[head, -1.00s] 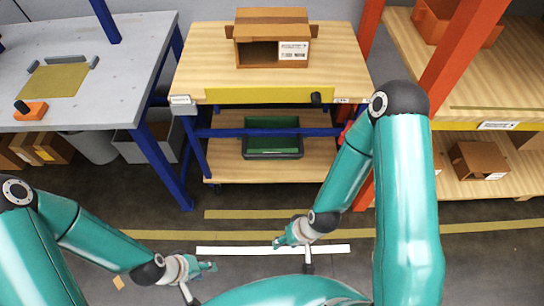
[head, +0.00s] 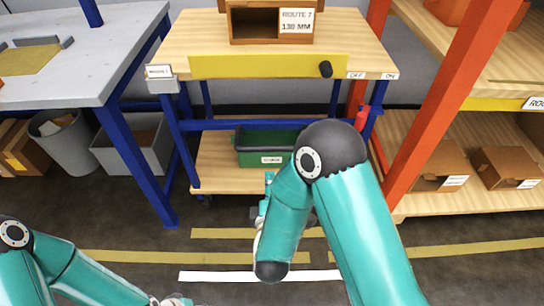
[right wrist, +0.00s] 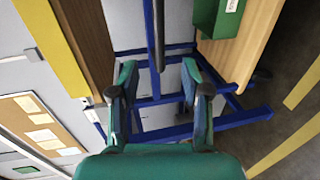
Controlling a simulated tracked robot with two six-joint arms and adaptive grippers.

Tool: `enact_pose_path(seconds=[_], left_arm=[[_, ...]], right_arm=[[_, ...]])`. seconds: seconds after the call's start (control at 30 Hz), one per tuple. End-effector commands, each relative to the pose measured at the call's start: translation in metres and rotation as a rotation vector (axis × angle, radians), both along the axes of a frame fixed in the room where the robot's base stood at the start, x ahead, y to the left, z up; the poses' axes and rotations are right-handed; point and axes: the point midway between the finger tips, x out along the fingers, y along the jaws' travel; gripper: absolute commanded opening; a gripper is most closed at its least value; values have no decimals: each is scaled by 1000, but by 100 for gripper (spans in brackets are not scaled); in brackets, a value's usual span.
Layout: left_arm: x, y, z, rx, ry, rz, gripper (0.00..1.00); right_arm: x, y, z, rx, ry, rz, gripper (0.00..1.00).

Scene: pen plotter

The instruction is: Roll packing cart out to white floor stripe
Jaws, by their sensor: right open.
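The packing cart has a wooden top, a yellow front panel (head: 260,67), a blue frame and a lower wooden shelf (head: 215,165). It stands behind the white floor stripe (head: 230,276), with bare floor and a yellow line between. My right gripper (head: 268,185) is in front of the lower shelf, partly hidden by my forearm. In the right wrist view, my right gripper (right wrist: 160,85) is open, its fingers either side of a dark bar (right wrist: 156,35) in line with the cart's frame. Contact cannot be told. My left gripper (head: 176,300) is at the bottom edge, mostly cut off.
A grey bench (head: 100,55) stands left. An orange-posted rack (head: 440,110) with cartons stands close on the right. The floor before the cart is clear.

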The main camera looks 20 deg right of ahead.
Motion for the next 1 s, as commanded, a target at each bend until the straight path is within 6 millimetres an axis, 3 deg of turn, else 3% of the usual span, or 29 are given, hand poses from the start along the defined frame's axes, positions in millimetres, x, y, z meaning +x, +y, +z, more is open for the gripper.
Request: enact_pose_path(seconds=[0.17,0.7,1.0], left_arm=[[0,0,-2,0,-1,0,40],[0,0,-18,0,0,0,40],[0,0,-23,0,0,0,40]], right_arm=[[20,-8,-3,0,-2,-5,48],[124,-37,-27,2,-2,-2,48],[152,-44,-32,2,1,2,48]])
